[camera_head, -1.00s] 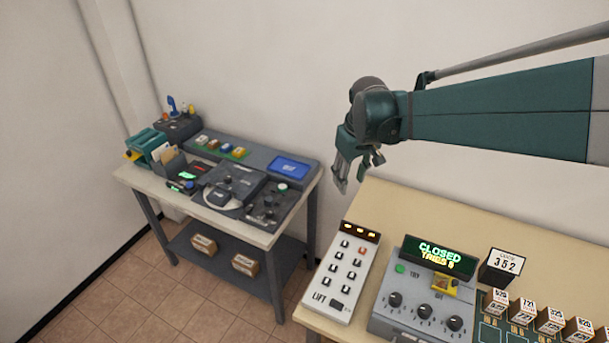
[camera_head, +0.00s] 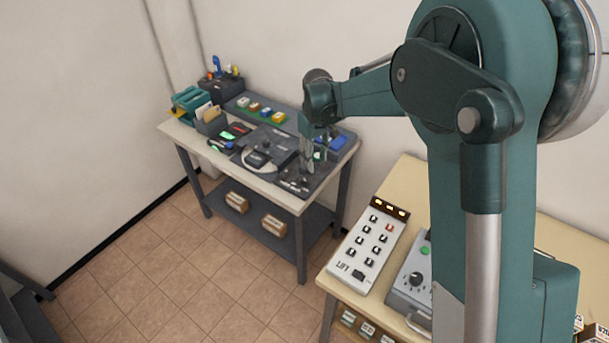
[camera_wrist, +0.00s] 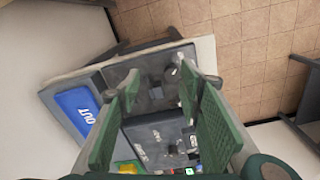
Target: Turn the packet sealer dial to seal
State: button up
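On the left table, a dark sealer-like unit with a light round part (camera_head: 258,159) stands beside a dark control panel (camera_head: 293,181) at the table's right end. I cannot tell for sure which of them is the packet sealer. The dial's setting is too small to read. My gripper (camera_head: 315,166) hangs over the panel; it also shows in the wrist view (camera_wrist: 157,80), fingers apart with nothing held between them.
A blue OUT tray (camera_wrist: 85,112) lies close beside the fingers. Several coloured blocks (camera_head: 262,110) sit along the table's back. A teal rack (camera_head: 190,102) is at the far left. A white LIFT keypad (camera_head: 370,244) is on the right table. Open floor lies between the tables.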

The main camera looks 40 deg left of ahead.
aim_at(304, 178)
jog(key=shift+n, duration=0.4)
jog(key=a+f, duration=0.1)
jog(key=s+a+f, duration=0.1)
jog(key=a, duration=0.2)
jog(key=shift+s+f, duration=0.3)
jog(key=shift+f, duration=0.1)
jog(key=shift+d+f, duration=0.1)
jog(key=shift+f, duration=0.05)
jog(key=shift+w+f, duration=0.1)
jog(key=shift+f, duration=3.65)
jog(key=shift+c, duration=0.3)
jog(key=c, duration=0.8)
